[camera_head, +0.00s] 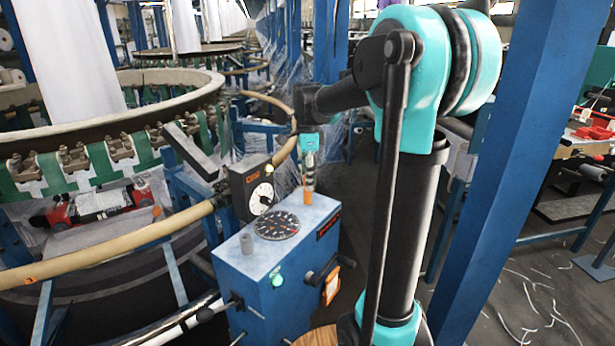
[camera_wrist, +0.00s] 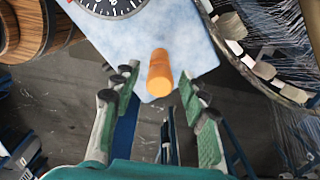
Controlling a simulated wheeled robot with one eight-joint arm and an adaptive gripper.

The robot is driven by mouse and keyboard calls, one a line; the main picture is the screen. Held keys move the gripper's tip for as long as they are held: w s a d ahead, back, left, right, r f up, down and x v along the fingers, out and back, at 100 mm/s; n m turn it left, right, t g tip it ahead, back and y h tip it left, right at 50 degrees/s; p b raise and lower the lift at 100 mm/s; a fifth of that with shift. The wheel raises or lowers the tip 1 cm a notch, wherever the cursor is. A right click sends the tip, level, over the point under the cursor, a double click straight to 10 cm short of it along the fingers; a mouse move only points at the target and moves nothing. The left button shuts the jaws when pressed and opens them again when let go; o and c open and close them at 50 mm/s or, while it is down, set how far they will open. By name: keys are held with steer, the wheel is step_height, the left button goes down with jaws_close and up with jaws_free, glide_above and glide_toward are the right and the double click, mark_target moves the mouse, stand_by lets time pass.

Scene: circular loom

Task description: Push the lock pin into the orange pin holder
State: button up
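An orange cylinder (camera_wrist: 160,75), which looks like the pin holder, stands near a corner of the blue box's pale top in the wrist view. It also shows in the head view (camera_head: 305,198). No separate lock pin can be made out in or on it. My gripper (camera_wrist: 158,82) is open, with its two green-padded fingers apart on either side of the cylinder in the picture; contact cannot be seen. In the head view my gripper (camera_head: 309,172) points down over the cylinder.
The circular loom (camera_head: 100,150) and a tan curved rail (camera_head: 120,242) lie left. A blue post (camera_head: 510,150) stands right.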

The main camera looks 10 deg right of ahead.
steer(key=shift+r, duration=0.15)
step_height(320, 180, up, 12)
stand_by(0.7)
steer(key=shift+f, duration=0.25)
